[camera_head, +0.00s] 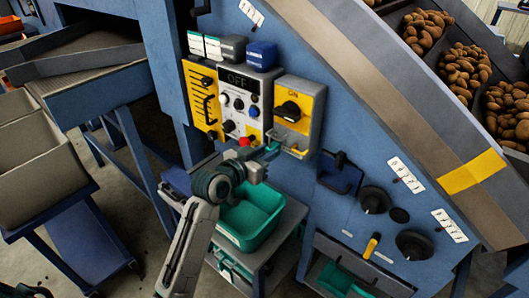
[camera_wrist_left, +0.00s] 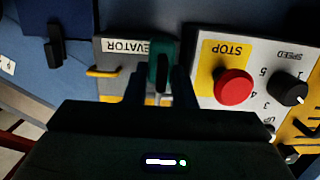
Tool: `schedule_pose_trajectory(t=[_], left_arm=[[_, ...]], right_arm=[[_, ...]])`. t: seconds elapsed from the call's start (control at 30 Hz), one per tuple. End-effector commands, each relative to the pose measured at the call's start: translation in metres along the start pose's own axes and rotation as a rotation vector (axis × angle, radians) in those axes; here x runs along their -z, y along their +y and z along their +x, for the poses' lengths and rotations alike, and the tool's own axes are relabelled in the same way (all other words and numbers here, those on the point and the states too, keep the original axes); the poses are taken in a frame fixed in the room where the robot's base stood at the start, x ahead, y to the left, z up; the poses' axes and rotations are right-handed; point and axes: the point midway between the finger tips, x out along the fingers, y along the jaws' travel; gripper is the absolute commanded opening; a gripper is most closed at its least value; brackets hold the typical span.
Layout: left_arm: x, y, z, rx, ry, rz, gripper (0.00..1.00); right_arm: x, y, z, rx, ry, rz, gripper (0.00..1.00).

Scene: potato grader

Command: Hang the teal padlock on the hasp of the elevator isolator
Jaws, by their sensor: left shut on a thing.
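The teal padlock (camera_wrist_left: 160,62) is between the fingers of my left gripper (camera_wrist_left: 158,88), which is shut on it. In the head view the left gripper (camera_head: 266,154) is at the lower left corner of the elevator isolator (camera_head: 313,103), a grey box with a yellow face and black rotary switch. The padlock also shows there as a small teal patch (camera_head: 273,146). The isolator's hasp (camera_head: 297,151) is a small yellowish piece at the box's lower edge, just right of the gripper. In the wrist view the padlock covers part of the upside-down ELEVATOR label (camera_wrist_left: 126,46). I cannot tell whether padlock and hasp touch.
A control panel with a red stop button (camera_wrist_left: 234,86) is close beside the gripper. A teal bin (camera_head: 252,224) stands on a cart below the arm. A dark blue holder (camera_head: 340,173) sticks out right of the isolator.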

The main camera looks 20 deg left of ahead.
Motion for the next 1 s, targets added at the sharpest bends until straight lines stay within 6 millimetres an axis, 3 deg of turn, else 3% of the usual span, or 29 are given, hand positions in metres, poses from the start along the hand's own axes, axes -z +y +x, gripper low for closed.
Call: schedule_pose_trajectory(t=[0.33,0.37,0.47,0.5,0.83,1.0], left_arm=[[-0.001,0.000,0.000,0.000,0.001,0.000,0.00],[-0.001,0.000,0.000,0.000,0.001,0.000,0.27],[-0.001,0.000,0.000,0.000,0.001,0.000,0.47],[-0.001,0.000,0.000,0.000,0.001,-0.001,0.49],[-0.002,0.000,-0.004,0.000,-0.001,0.000,0.49],[-0.003,0.000,-0.029,0.000,-0.002,0.003,0.49]], right_arm=[[0.001,0.000,-0.002,0.000,0.000,0.000,0.36],[0.001,0.000,-0.002,-0.001,0.000,0.000,0.36],[0.001,0.000,-0.002,-0.001,0.000,0.000,0.36],[0.001,0.000,-0.002,0.000,0.000,0.000,0.36],[0.001,0.000,-0.001,0.000,0.000,0.000,0.36],[0.002,0.000,-0.002,0.000,-0.002,0.000,0.36]])
